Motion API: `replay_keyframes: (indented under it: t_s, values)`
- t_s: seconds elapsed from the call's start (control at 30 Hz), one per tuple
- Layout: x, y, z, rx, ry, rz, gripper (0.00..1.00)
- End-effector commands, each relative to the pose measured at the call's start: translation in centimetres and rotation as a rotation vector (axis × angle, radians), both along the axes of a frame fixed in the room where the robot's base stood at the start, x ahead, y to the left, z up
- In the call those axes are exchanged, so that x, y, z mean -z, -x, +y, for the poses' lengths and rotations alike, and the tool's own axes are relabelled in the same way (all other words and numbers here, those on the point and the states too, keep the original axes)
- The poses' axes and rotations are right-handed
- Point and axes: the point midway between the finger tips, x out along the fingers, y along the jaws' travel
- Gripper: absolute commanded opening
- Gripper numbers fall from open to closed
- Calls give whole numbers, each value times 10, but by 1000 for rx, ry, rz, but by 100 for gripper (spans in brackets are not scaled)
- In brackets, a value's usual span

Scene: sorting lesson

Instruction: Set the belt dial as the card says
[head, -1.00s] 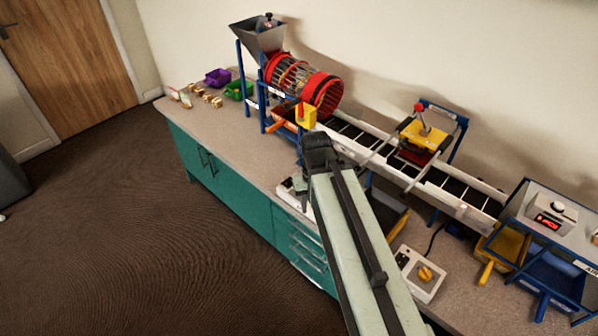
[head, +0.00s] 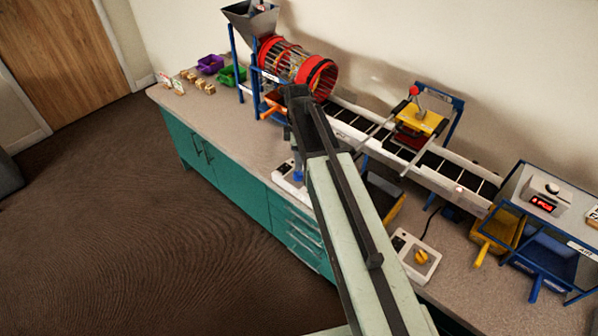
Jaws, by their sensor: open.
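The dial is a yellow knob (head: 421,257) on a white control box (head: 408,246) on the bench, right of my arm. Its scale marks are too small to read. Small upright cards (head: 172,84) stand at the bench's far left end; their print cannot be read, and I cannot tell whether one is the task's card. The conveyor belt (head: 432,161) runs along the back of the bench. My arm reaches up through the middle of the view, its far joint in front of the red drum's lower end. My gripper is hidden behind the arm.
A red drum (head: 318,78) under a grey hopper (head: 250,20) stands at the back. A yellow press (head: 420,121) straddles the belt. Yellow (head: 497,236) and blue bins (head: 546,260) stand right, below a red-lit display (head: 543,202). Another white box (head: 288,184) is left of my arm.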

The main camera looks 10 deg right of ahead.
Motion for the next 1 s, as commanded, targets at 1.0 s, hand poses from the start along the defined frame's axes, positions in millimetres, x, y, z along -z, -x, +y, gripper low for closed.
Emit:
replay_keyframes:
  t_s: [1.0]
  values:
    - [78, 1, 2, 0, 0, 0, 41]
